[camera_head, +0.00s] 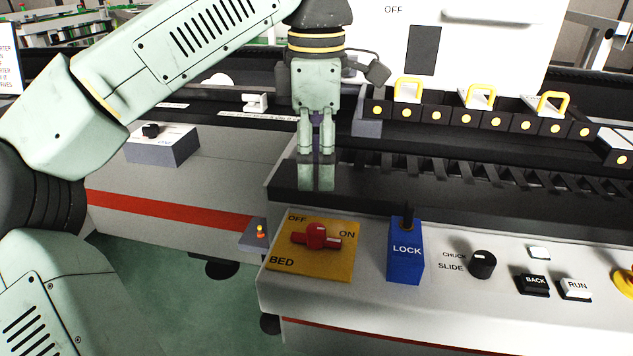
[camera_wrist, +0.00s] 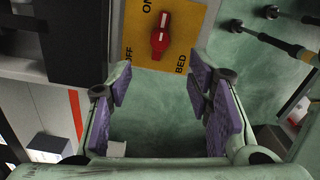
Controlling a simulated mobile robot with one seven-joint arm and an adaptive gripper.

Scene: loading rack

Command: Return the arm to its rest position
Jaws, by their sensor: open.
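My gripper (camera_head: 317,178) points down over the dark rail of the machine, behind the yellow BED plate. In the wrist view my gripper (camera_wrist: 160,95) has its purple-padded fingers wide apart with nothing between them. The red BED switch (camera_head: 316,236) sits on the yellow plate (camera_head: 285,258), its handle lying roughly crosswise toward the ON side. The switch also shows in the wrist view (camera_wrist: 161,38), beyond the fingertips and apart from them. My arm reaches in from the left and bends down to the gripper.
A blue LOCK block (camera_head: 405,262) with a dark lever stands right of the yellow plate. Further right are a black knob (camera_head: 482,264) and the BACK (camera_head: 533,284) and RUN (camera_head: 576,288) buttons. A rack with yellow handles (camera_head: 480,97) stands behind. Green floor (camera_head: 175,290) is open at lower left.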

